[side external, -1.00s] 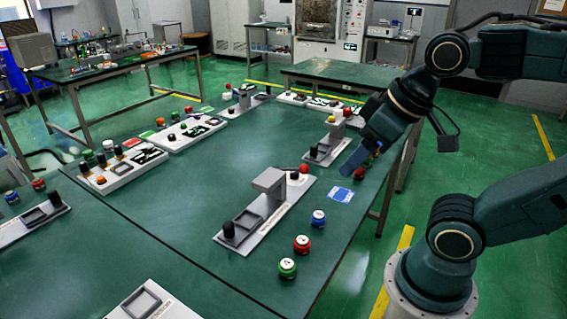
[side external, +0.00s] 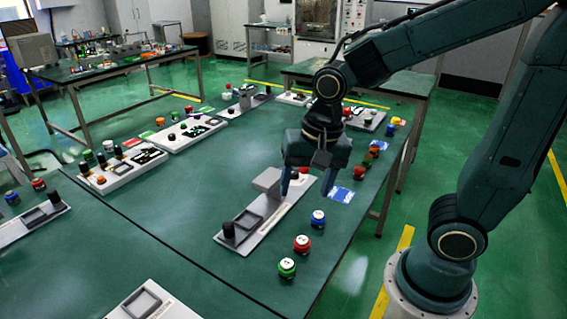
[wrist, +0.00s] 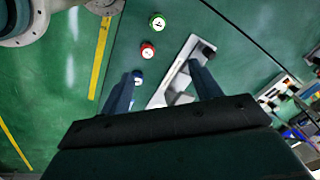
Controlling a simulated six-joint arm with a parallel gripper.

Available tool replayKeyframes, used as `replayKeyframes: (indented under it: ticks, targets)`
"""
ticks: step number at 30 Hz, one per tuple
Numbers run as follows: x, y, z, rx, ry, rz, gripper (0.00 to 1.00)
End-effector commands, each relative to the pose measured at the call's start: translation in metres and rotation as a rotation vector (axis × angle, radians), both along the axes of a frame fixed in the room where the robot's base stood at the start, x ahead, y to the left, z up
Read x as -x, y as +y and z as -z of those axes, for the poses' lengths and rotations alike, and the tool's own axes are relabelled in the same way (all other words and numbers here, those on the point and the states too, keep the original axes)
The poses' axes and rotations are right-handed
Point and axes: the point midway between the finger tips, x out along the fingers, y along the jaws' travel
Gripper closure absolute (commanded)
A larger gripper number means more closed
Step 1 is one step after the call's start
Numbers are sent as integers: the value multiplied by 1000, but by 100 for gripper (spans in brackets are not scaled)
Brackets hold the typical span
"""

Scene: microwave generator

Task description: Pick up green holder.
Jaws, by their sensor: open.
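The green holder (side external: 287,268) is a small round piece with a white top, standing on the green table near its front edge. In the wrist view the green holder (wrist: 157,21) shows near the top, beyond my fingertips. My gripper (side external: 307,188) points downward above the table, behind the row of holders and apart from the green one. Its two fingers are spread with nothing seen between them. A red holder (side external: 302,244) and a blue holder (side external: 318,219) stand in line between the green holder and my gripper.
A grey fixture (side external: 265,208) with a raised block and black knob stands left of the row, close below my gripper. A blue-and-white card (side external: 341,195) lies to the right. Table around the green holder is clear.

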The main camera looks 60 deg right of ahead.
Motion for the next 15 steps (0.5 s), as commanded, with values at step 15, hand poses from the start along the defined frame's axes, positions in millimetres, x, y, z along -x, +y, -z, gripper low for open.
replayKeyframes:
  ticks: [15]
  targets:
    - [-27,20,70,-26,172,475,37]
